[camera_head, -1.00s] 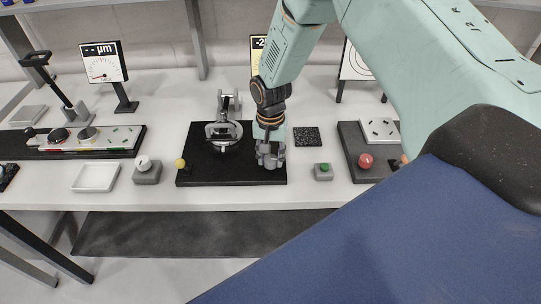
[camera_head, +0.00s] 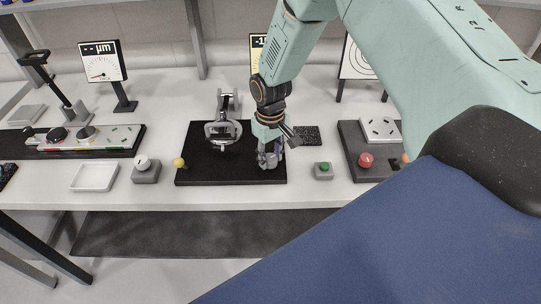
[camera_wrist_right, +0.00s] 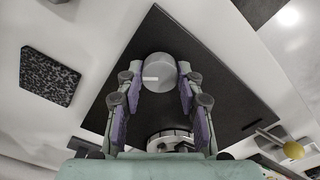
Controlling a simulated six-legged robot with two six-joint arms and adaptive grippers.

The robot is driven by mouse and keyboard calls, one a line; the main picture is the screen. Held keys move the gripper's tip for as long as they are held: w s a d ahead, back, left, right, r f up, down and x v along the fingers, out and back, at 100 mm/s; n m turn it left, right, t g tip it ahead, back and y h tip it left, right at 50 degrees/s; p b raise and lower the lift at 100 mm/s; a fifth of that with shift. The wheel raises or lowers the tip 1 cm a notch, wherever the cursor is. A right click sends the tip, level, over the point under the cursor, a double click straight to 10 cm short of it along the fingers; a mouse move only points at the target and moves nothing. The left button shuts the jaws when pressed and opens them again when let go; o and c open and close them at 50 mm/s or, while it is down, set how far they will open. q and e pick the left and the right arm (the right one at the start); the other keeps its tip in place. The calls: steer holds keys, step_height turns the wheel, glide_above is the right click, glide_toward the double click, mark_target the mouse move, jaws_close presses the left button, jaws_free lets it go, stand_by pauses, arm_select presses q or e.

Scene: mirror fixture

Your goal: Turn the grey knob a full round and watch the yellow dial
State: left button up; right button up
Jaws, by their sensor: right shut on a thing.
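The grey knob (camera_wrist_right: 158,72) is round, with a white mark on its top, on a black base plate (camera_head: 215,178). My left gripper is not in view.
A round mirror mount (camera_head: 222,131) stands on the plate left of the gripper, with a yellow ball (camera_head: 179,163) at the plate's left edge. A black speckled block (camera_head: 308,136) and a green button (camera_head: 324,167) are to the right. A white dial (camera_head: 102,63) stands back left.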

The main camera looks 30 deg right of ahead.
mark_target(270, 158)
steer(key=n, duration=0.4)
steer(key=shift+n+b, duration=0.35)
steer(key=shift+n, duration=0.05)
stand_by(0.4)
steer(key=o, duration=1.2)
steer(key=shift+c, duration=0.2)
step_height(270, 158, up, 12)
